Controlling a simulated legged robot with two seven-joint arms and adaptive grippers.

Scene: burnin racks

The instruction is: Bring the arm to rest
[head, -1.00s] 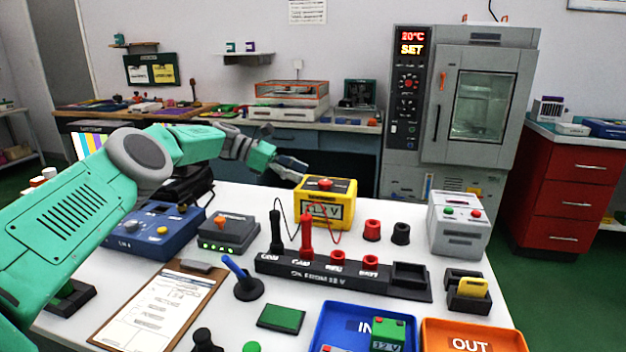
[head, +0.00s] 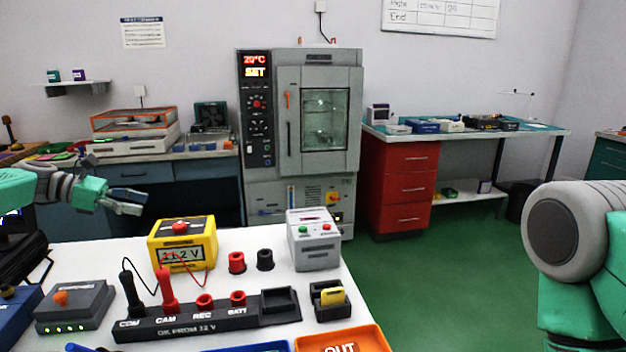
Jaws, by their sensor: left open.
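My left gripper (head: 128,201) reaches in from the left, above the back left part of the white table (head: 252,232). It is open and empty, and touches nothing. To its right and lower stands the yellow meter (head: 183,245) with a red button and a "11.2 V" display. My right arm shows only as a grey and green joint at the right edge; its gripper is out of view.
A black terminal strip (head: 210,317) with black and red plugs lies in front of the meter. A grey box (head: 314,240), an orange OUT tray (head: 343,340) and a yellow piece in a black holder (head: 331,297) stand right. A grey oven (head: 299,130) stands behind. Green floor is clear at right.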

